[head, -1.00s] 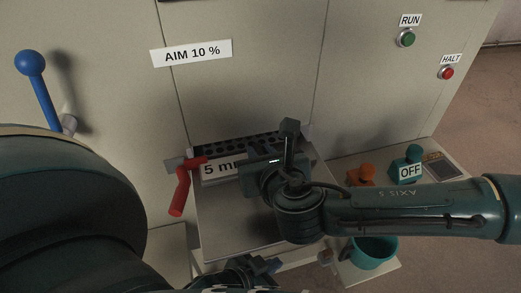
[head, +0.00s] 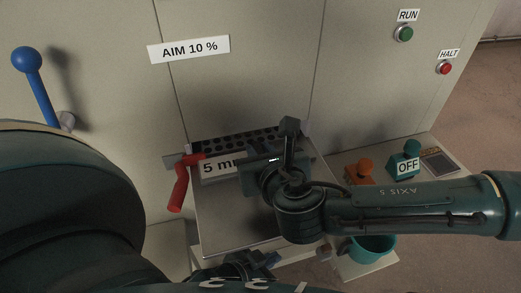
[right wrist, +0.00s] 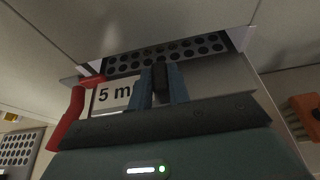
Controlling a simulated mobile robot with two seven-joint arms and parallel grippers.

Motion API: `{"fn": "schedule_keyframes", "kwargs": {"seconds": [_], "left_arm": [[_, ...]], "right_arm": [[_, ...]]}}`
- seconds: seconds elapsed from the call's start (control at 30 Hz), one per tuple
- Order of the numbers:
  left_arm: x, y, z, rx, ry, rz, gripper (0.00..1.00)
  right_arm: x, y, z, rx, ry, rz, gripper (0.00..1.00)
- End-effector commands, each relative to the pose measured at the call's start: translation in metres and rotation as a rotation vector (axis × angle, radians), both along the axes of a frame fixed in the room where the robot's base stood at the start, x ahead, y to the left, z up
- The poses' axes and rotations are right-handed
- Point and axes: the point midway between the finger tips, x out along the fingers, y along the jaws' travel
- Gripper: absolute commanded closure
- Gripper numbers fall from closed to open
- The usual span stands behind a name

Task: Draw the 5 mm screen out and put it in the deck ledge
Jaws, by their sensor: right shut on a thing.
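The 5 mm screen (head: 247,139) is a plate with rows of dark holes, showing at the cabinet front behind a white "5 mm" label (head: 219,166). The perforated part also shows in the right wrist view (right wrist: 165,53). My right gripper (head: 290,135) is over the screen's front. In the right wrist view its blue fingers (right wrist: 160,88) are shut around a dark upright grip of the screen, beside the label. The arm hides part of the label and front. My left gripper (head: 250,266) is low in the head view, below the grey deck plate (head: 235,220); its jaws are unclear. I cannot tell which surface is the deck ledge.
A red handle (head: 179,187) hangs left of the label. An orange knob block (head: 361,172), a teal "OFF" block (head: 408,160) and a dark panel (head: 437,162) stand on the right shelf. A teal cup (head: 372,248) sits below. A blue lever (head: 38,85) stands left.

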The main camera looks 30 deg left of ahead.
Motion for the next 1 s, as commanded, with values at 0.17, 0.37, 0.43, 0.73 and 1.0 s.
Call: {"fn": "schedule_keyframes", "kwargs": {"seconds": [0.17, 0.37, 0.43, 0.73, 1.0], "left_arm": [[0.001, -0.001, 0.000, -0.002, -0.001, 0.001, 1.00], [0.001, -0.002, 0.003, -0.008, -0.001, 0.005, 1.00], [0.002, -0.003, 0.003, -0.009, -0.001, 0.006, 1.00], [0.001, -0.003, 0.006, -0.010, 0.000, 0.007, 1.00], [0.001, -0.002, 0.007, -0.008, 0.000, 0.007, 1.00]], "right_arm": [[-0.001, 0.000, -0.001, -0.001, 0.001, 0.001, 1.00], [-0.007, -0.007, -0.001, -0.002, 0.003, 0.003, 1.00], [-0.011, -0.012, -0.001, -0.002, 0.003, 0.002, 1.00], [-0.026, -0.030, -0.001, -0.002, 0.001, 0.001, 1.00], [-0.040, -0.046, -0.001, -0.002, 0.002, 0.002, 1.00]]}}
